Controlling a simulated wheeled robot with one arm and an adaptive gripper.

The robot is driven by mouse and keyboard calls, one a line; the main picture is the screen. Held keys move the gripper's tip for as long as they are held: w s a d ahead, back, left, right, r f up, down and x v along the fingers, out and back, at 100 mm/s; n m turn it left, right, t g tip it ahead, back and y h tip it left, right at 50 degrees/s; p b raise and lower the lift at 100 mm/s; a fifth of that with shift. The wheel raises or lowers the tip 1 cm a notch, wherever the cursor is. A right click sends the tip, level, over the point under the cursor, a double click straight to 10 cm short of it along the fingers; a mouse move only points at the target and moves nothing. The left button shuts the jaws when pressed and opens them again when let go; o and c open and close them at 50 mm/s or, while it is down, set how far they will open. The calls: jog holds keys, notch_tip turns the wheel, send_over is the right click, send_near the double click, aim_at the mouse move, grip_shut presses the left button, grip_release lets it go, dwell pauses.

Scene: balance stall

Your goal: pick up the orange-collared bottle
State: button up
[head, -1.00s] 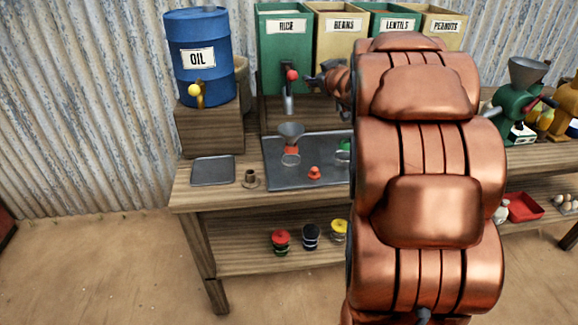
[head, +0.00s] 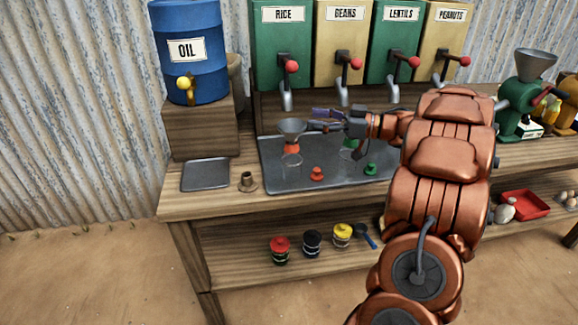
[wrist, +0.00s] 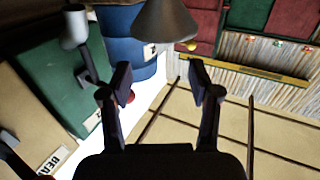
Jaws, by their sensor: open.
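The orange-collared bottle (head: 291,149) stands upright on the dark metal tray (head: 330,184), with a grey funnel (head: 290,128) in its mouth. Its clear lower part rests on the tray. My gripper (head: 315,119) is open and empty, just right of the funnel and at about its height, above the collar in the picture. In the wrist view the funnel (wrist: 165,22) shows beyond the open fingertips (wrist: 159,76); the bottle itself is not visible there. An orange stopper (head: 317,174) lies on the tray in front of the bottle.
A green-collared bottle (head: 349,148) is partly hidden behind my gripper; a green stopper (head: 370,169) lies near it. Dispenser taps hang behind, the rice spout (head: 286,100) closest. The blue oil drum (head: 190,55), a small plate (head: 206,174) and a brown cup (head: 247,181) are left.

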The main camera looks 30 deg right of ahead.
send_near(292, 143)
jog(key=w+a+f, duration=0.1)
jog(key=w, duration=0.3)
jog(key=shift+x, duration=3.45)
jog(key=shift+s, duration=0.15)
grip_shut()
